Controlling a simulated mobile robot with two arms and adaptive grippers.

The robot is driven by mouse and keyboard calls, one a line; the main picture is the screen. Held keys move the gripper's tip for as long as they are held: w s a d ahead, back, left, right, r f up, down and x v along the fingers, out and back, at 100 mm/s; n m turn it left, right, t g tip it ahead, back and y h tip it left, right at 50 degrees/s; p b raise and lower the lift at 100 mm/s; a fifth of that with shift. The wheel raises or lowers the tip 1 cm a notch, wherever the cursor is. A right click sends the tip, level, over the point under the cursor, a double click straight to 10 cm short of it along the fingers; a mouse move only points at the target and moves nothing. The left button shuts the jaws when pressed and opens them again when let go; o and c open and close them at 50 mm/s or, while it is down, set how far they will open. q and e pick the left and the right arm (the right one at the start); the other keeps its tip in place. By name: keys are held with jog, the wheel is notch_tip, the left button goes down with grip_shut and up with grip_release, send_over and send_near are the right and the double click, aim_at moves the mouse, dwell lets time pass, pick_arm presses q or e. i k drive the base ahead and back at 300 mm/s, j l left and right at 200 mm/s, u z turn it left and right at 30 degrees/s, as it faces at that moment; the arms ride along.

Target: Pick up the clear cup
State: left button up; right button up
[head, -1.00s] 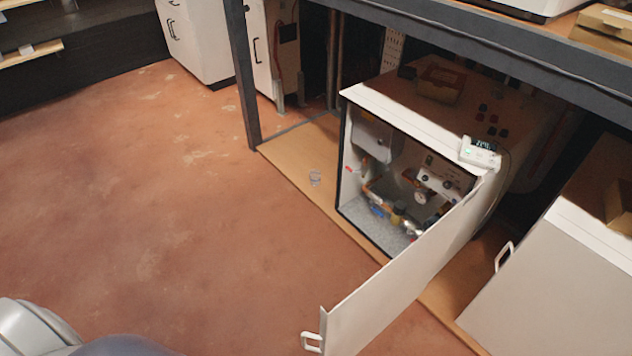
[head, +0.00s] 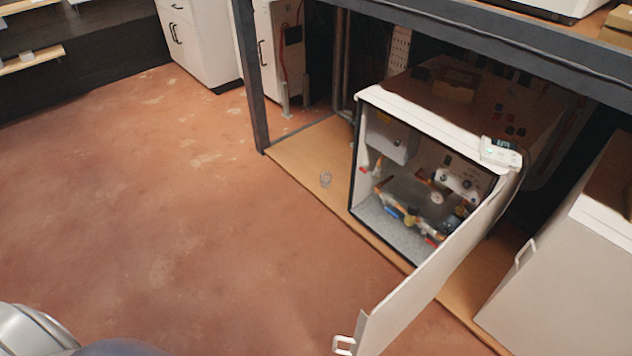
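Neither of my grippers shows in the head view.
The white cabinet's door (head: 425,285) hangs open toward the front, with a handle (head: 343,345) at its end. A dark post (head: 250,80) stands behind and left of the cup. Another white cabinet (head: 565,265) is at right. The reddish floor (head: 170,200) is clear.

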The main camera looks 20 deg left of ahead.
aim_at(325, 176)
jog(key=i+j+z, duration=0.1)
jog(key=j, duration=0.55)
jog(key=i+j+z, duration=0.1)
jog(key=j, duration=0.55)
jog(key=i+j+z, duration=0.1)
jog(key=j, duration=0.55)
jog(key=i+j+z, duration=0.15)
jog(key=j, duration=0.55)
